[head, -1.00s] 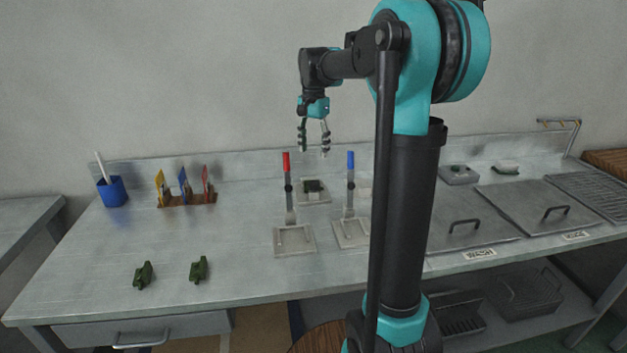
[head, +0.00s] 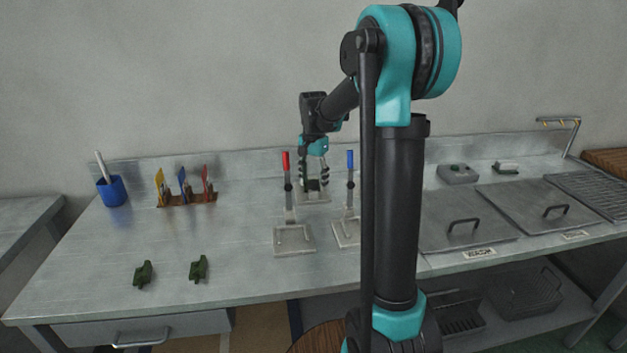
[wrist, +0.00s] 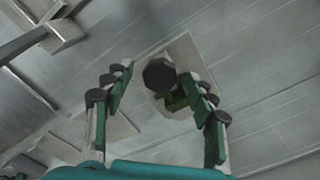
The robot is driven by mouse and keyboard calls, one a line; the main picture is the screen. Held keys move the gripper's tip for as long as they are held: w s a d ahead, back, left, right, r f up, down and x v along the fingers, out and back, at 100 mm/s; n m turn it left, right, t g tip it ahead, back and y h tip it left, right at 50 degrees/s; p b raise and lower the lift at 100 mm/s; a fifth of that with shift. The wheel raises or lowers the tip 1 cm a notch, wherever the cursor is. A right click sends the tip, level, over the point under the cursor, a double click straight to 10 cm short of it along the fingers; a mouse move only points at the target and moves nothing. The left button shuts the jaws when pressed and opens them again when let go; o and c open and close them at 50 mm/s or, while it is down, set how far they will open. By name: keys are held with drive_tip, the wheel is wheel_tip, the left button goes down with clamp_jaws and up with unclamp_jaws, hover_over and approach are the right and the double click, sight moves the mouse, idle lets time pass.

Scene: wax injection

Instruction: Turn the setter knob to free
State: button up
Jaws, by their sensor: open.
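The setter knob (wrist: 159,75) is a dark, many-sided knob in the wrist view, over a green block (wrist: 177,100) on a pale square plate (wrist: 186,50). In the head view the plate (head: 310,199) sits at the back of the bench, behind the red and blue levers, and my gripper partly hides the block. My gripper (head: 313,181) is open and points down over the plate. In the wrist view its fingers (wrist: 156,77) stand on either side of the knob, with no clear contact. I cannot read any mark for the knob's setting.
A red-handled lever (head: 287,185) and a blue-handled lever (head: 350,185) stand upright in front of the plate. Two green parts (head: 144,273) (head: 199,268) lie at the front left. A blue cup (head: 112,191) and a tool rack (head: 187,199) are at the back left.

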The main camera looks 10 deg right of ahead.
drive_tip(key=shift+c, duration=0.4)
drive_tip(key=c, duration=1.1)
drive_tip(key=shift+n, duration=0.4)
drive_tip(key=n, duration=0.3)
drive_tip(key=shift+n, duration=0.4)
drive_tip(key=n, duration=1.3)
drive_tip(key=shift+n, duration=0.3)
